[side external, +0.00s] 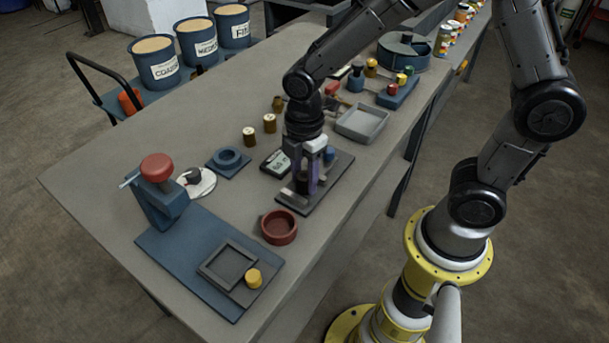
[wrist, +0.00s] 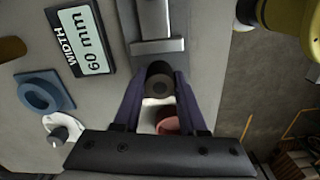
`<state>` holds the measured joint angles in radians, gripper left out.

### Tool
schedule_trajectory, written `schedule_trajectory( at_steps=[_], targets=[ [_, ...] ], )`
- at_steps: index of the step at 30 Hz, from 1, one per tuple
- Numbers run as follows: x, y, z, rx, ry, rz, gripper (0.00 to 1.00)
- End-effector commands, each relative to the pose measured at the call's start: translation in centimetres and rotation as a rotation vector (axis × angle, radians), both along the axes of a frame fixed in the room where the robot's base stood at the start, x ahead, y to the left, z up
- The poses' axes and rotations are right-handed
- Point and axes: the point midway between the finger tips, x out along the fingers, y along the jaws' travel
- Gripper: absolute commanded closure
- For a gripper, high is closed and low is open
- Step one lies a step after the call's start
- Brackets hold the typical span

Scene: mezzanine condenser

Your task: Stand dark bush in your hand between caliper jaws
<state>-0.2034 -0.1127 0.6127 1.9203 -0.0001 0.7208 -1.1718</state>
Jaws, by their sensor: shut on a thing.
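The dark bush (wrist: 159,84) is a short dark cylinder with a hole in its end, held between the purple fingers of my gripper (wrist: 158,98). In the side view my gripper (side external: 306,186) points down over the caliper's dark base (side external: 292,199); the bush is mostly hidden there by the fingers. In the wrist view a pale caliper jaw (wrist: 157,46) lies just beyond the bush. The other jaw is not clear. The caliper's display (wrist: 83,40) reads 60 mm width. I cannot tell whether the bush touches the base.
A red round dish (side external: 279,227) stands close in front of the caliper. A blue ring block (side external: 229,158), brass cylinders (side external: 250,136) and a grey tray (side external: 362,123) are nearby. A blue press stand (side external: 159,197) with a red knob is at left.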

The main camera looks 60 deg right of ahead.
Motion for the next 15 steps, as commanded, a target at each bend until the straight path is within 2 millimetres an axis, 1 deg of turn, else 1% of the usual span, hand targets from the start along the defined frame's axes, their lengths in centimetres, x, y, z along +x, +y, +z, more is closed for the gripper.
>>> schedule_trajectory(
  at_steps=[4,5,9,15],
  targets=[
    [-0.02,-0.01,-0.35,0.0,0.001,0.0,1.0],
    [-0.03,0.0,-0.35,0.0,0.001,0.0,0.55],
    [-0.03,0.0,-0.32,0.0,0.001,0.0,0.3],
    [-0.02,-0.01,-0.31,0.0,0.001,0.0,0.29]
  ],
)
